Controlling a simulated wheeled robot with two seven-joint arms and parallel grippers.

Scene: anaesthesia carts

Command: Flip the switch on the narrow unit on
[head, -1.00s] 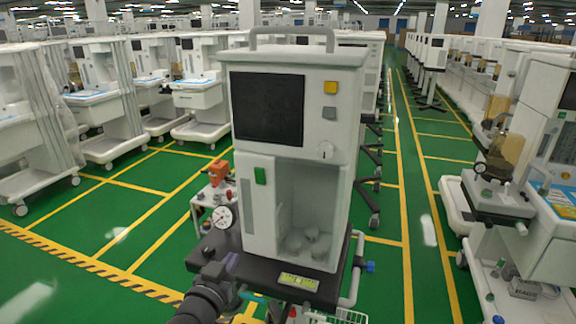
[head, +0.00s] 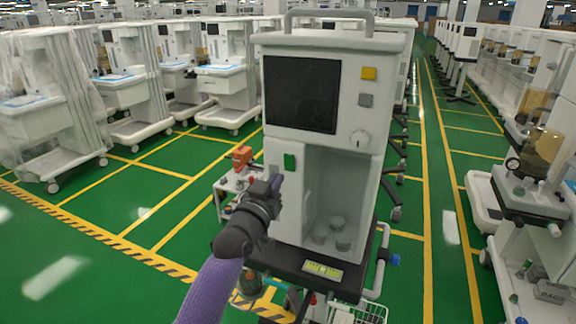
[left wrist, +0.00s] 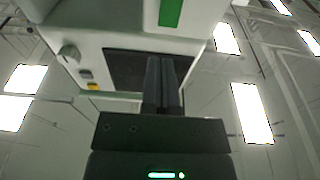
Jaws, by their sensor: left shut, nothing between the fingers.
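The narrow unit (head: 350,100) is a tall white cabinet with a dark screen, a yellow and a grey button, a round knob and an open bay below. A green rectangular switch (head: 290,162) is on its front, below the screen at the left. It also shows at the top of the left wrist view (left wrist: 170,12). My left gripper (head: 275,181) is shut and empty, just below and left of the green switch in the head view. Its fingers (left wrist: 163,82) point up in front of the unit in the left wrist view. Contact cannot be told. My right gripper is not in view.
The unit stands on a black shelf (head: 290,262) with a yellow label. A small cart with an orange device (head: 241,157) is behind at the left. Another machine (head: 532,195) stands at the right. Open green floor lies on both sides.

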